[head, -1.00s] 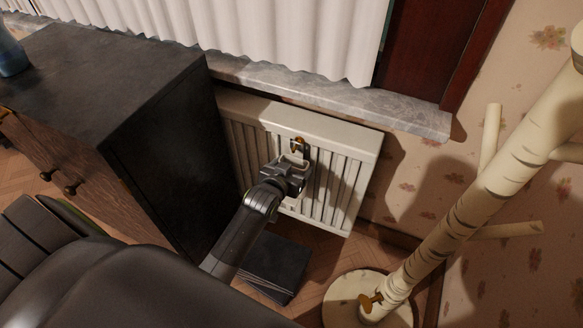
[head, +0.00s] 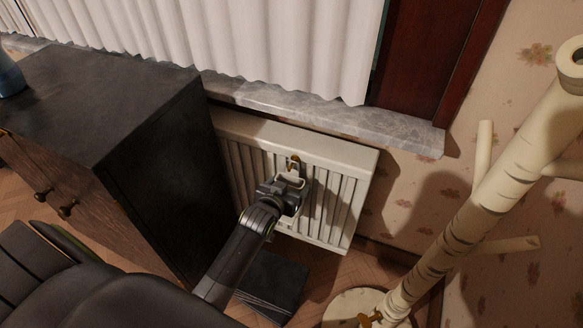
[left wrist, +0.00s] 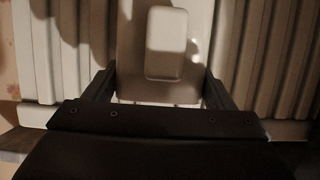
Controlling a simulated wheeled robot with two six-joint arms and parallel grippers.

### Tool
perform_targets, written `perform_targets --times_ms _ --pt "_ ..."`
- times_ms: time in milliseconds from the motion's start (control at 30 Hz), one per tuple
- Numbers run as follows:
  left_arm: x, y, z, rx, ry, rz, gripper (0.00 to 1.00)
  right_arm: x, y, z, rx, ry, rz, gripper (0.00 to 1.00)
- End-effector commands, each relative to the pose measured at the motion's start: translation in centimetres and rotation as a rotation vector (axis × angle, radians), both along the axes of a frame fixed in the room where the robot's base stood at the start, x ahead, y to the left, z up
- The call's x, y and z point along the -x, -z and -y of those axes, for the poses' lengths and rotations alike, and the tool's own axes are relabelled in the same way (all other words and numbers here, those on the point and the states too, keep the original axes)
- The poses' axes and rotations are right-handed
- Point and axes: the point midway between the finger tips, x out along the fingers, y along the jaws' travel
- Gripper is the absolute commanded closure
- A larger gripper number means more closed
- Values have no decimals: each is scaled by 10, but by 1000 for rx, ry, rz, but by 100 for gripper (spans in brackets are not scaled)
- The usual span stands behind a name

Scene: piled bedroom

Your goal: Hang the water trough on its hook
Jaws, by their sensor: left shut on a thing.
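The water trough (head: 291,180) is a small pale piece in front of the radiator in the head view. My left gripper (head: 283,190) is shut on it. In the left wrist view the pale trough (left wrist: 165,50) lies between the two fingers of my left gripper (left wrist: 160,88), with a raised rounded block on its face. A brass-coloured hook (head: 294,162) shows at the radiator, just above the trough's top edge. The gripper and trough hide its lower part. I cannot tell whether trough and hook touch. My right gripper is not in view.
The white ribbed radiator (head: 335,205) stands under a grey marble sill (head: 320,118) and a white curtain (head: 270,45). A dark cabinet (head: 110,110) is close on the left. A pale coat stand (head: 460,220) is on the right. A dark box (head: 268,285) lies on the floor.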

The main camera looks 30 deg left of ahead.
Motion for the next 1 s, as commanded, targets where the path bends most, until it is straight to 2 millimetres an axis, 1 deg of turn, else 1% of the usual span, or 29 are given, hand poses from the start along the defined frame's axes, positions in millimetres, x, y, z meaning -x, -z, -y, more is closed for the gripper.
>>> perform_targets --times_ms 100,133,300,500,667,733,800,1000 --pt "-1 -2 0 0 1 5 83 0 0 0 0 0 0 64" --pt "-1 -2 0 0 1 5 22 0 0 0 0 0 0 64" --pt "-1 -1 0 0 0 4 0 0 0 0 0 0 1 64" --pt "1 1 0 0 0 -4 0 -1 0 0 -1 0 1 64" --pt "9 -3 0 0 0 -2 0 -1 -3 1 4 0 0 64" --pt "18 -8 1 1 -1 -3 0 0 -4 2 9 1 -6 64" --pt "30 -14 1 1 -1 -3 0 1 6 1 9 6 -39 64" --pt "71 -31 4 3 -2 -3 0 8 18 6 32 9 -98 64"
